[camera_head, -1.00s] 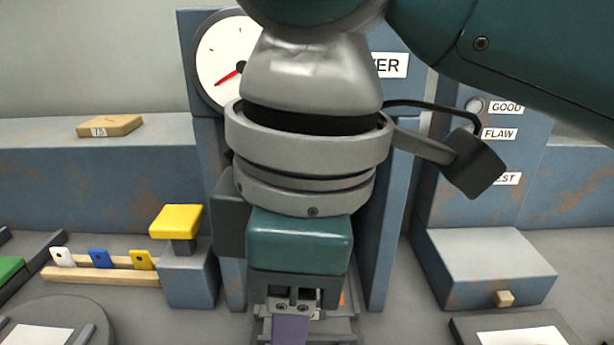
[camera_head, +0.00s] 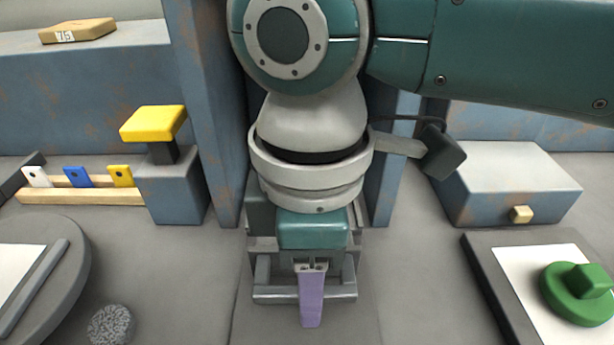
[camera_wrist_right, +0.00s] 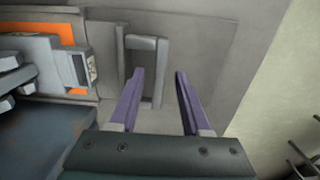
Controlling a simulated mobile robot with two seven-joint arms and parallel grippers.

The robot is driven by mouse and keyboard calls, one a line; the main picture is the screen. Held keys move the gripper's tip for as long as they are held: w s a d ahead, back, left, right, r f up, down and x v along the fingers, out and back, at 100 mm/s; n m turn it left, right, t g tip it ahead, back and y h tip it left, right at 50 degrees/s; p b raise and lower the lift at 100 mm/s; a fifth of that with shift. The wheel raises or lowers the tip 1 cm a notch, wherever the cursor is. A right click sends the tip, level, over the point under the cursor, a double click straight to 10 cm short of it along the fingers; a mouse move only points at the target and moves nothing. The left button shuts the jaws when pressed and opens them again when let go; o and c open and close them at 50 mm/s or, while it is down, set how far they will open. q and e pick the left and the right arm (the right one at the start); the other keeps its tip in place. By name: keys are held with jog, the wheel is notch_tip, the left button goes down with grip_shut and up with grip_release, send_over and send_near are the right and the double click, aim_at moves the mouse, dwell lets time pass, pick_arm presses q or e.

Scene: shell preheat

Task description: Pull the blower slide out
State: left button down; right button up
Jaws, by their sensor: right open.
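The blower slide, a grey frame with a front bar (camera_head: 262,294), shows low in the middle of the head view, between the blower's blue-grey posts. My right gripper (camera_head: 311,322) is over it with the fingers pointing down; one purple finger covers the middle of the front bar. In the right wrist view the right gripper (camera_wrist_right: 156,72) has its two purple fingers apart with nothing clasped. A grey upright handle loop (camera_wrist_right: 145,48) shows beyond the fingertips, partly behind the left finger. I cannot tell whether they touch. My left gripper is not in view.
A yellow-topped block (camera_head: 153,124) stands left of the blower, beside a wooden rack (camera_head: 85,196) with coloured tags. A round grey plate (camera_head: 78,262) and a speckled disc (camera_head: 110,325) are front left. A drawer box (camera_head: 515,185) and a green knobbed piece (camera_head: 580,292) are right.

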jog(key=shift+c, duration=0.4)
grip_shut()
dwell(1.0)
